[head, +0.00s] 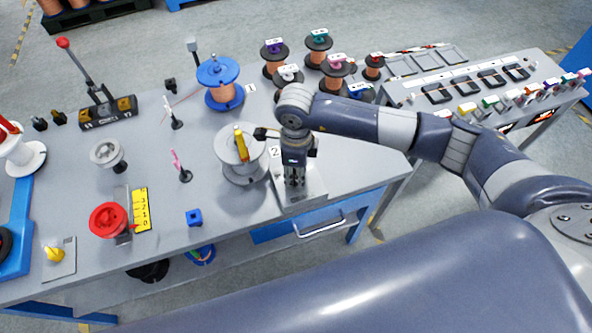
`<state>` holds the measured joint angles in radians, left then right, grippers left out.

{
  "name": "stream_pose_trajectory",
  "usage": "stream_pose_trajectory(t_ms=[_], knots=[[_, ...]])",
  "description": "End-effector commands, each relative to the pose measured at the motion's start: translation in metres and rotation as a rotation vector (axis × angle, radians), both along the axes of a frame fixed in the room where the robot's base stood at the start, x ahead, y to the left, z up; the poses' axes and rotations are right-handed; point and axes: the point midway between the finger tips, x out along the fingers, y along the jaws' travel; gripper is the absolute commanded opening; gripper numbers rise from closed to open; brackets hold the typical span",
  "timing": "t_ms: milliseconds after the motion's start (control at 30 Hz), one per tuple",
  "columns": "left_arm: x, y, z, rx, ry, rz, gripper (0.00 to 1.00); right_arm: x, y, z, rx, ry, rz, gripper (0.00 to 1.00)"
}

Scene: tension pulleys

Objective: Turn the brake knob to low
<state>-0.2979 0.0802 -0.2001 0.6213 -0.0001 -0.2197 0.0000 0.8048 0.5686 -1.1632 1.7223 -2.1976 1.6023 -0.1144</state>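I cannot tell for sure which part is the brake knob. A yellow knob (54,254) stands on a small grey plate at the front left of the bench. A red round knob (108,220) sits beside a yellow scale (142,209) marked with numbers. My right gripper (294,183) points down over a light grey plate (302,198) at the bench's front right, beside the spool labelled 2. Its fingers hide whatever is directly beneath, and whether it is open or shut does not show. My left gripper is not in view.
A white spool (240,174) with a yellow piece on top stands just left of my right gripper. A blue spool (217,72) is behind it. A red-tipped lever (82,68) stands at the back left. Several copper spools (318,50) fill the back right.

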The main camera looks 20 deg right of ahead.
Motion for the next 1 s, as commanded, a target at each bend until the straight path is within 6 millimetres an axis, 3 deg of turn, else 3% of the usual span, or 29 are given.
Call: stream_pose_trajectory(t_ms=[233, 267, 333, 733, 867, 1000], knots=[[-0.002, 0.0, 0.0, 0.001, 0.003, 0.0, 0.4, -0.001, 0.0, -0.001, 0.0, 0.001, 0.0, 0.05], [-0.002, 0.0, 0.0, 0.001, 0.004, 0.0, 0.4, -0.001, 0.0, -0.001, 0.0, 0.001, 0.0, 0.36], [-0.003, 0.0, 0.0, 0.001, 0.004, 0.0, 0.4, 0.0, 0.0, -0.001, 0.0, 0.001, 0.0, 0.5], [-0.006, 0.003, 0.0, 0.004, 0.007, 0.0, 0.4, 0.0, 0.0, 0.004, 0.0, 0.0, 0.0, 0.5], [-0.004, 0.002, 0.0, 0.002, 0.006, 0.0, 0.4, 0.001, 0.0, 0.022, 0.001, -0.004, 0.001, 0.5], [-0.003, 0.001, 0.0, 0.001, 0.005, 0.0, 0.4, 0.002, 0.0, 0.052, 0.002, -0.004, 0.001, 0.5]])
